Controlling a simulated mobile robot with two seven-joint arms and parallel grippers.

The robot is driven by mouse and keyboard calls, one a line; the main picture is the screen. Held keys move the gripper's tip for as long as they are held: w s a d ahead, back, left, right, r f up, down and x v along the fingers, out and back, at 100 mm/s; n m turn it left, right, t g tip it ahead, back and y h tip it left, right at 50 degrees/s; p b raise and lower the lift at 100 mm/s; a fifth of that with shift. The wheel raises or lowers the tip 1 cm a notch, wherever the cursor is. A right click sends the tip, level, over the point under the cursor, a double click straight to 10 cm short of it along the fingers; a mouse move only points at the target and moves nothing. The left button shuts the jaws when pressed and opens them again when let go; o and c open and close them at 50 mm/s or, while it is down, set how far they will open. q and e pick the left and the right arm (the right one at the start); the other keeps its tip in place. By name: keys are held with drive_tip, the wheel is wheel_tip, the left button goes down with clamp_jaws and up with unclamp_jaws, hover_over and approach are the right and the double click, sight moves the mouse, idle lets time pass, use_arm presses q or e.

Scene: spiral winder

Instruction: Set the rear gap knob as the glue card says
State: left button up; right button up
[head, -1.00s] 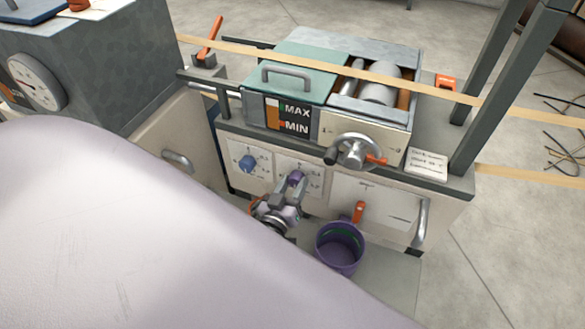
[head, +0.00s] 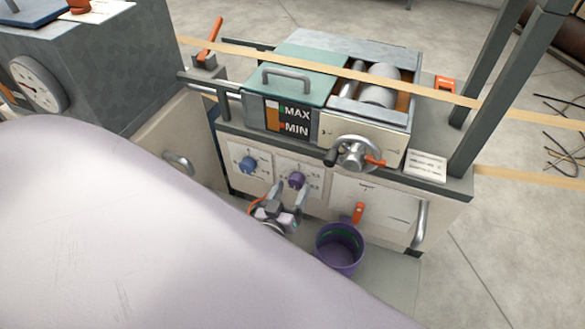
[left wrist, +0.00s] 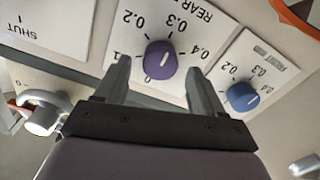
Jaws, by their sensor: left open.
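The purple rear gap knob (head: 297,181) is on a white dial plate on the machine's front. In the left wrist view the knob (left wrist: 161,60) has a white pointer line, with printed marks from 0 to 0.4 around it and the word REAR. My left gripper (head: 281,200) is open in front of it. The two fingers (left wrist: 157,82) stand apart on either side of the knob, not visibly touching it. A small printed card (head: 427,166), perhaps the glue card, lies on the right ledge; its text is too small to read. My right gripper is not seen.
A blue knob (head: 248,165) on a similar plate sits left of the purple one. A purple bucket (head: 339,248) stands below right, near an orange lever (head: 358,212). A crank wheel (head: 356,153) projects above. My pale body covers the lower left.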

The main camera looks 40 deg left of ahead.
use_arm(q)
drive_tip(key=shift+p+v, duration=0.75)
drive_tip(key=shift+v, duration=2.05)
drive_tip(key=shift+r, duration=0.1)
drive_tip(key=s+d+r+m+g+h+p, duration=0.3)
drive_tip(key=s+d+r+m+g+h, duration=0.2)
drive_tip(key=s, duration=0.6)
drive_tip(key=d+m+g+h, duration=0.1)
drive_tip(key=d+m+g, duration=0.1)
drive_tip(key=m, duration=0.1)
drive_tip(key=shift+d+h, duration=0.3)
drive_tip(key=shift+d, duration=0.05)
